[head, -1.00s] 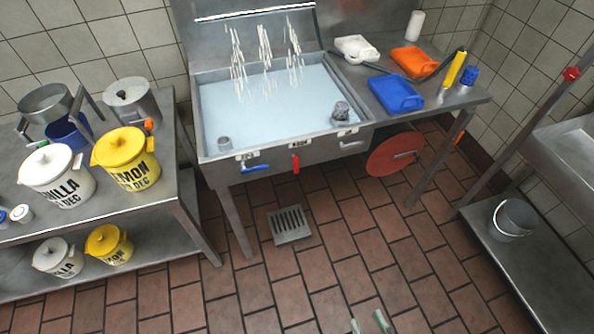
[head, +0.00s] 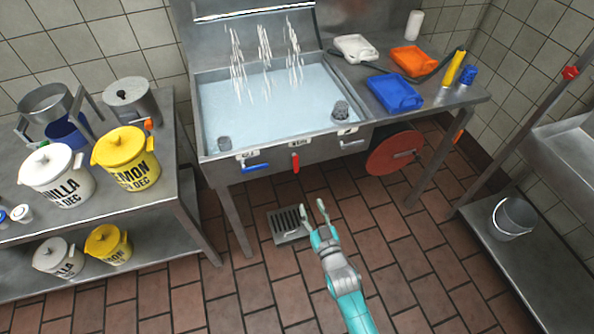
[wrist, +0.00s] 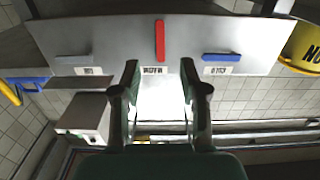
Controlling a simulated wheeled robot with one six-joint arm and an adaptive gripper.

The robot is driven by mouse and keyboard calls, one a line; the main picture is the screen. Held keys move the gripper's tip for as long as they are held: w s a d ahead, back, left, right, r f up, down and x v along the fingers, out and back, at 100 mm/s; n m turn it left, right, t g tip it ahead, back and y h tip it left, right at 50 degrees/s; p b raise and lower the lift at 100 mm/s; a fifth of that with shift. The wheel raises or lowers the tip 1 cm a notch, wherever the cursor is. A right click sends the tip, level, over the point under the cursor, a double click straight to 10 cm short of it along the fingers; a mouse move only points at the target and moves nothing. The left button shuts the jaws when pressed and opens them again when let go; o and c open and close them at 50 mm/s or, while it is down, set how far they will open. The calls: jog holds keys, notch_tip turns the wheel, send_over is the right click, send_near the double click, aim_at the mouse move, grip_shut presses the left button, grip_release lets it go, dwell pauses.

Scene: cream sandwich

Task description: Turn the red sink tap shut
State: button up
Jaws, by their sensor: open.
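The red sink tap (head: 296,163) is a short red lever in the middle of the sink's front panel, standing vertical in the head view. In the wrist view the red tap (wrist: 159,40) stands upright just beyond and between my fingertips. My gripper (head: 313,206) is open and empty, below and in front of the sink front, apart from the tap. The open fingers (wrist: 159,78) also show in the wrist view. Water streams hang over the filled sink basin (head: 270,103).
A blue lever (head: 256,168) and a pale lever (head: 352,143) flank the red one. A red disc (head: 395,150) is under the right counter. A table with buckets (head: 126,160) stands left, a metal shelf (head: 545,245) right. The floor in front is clear around the drain (head: 290,224).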

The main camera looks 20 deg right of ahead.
send_near(296, 169)
jog(key=w, duration=0.9)
jog(key=shift+w+f, duration=0.1)
grip_shut()
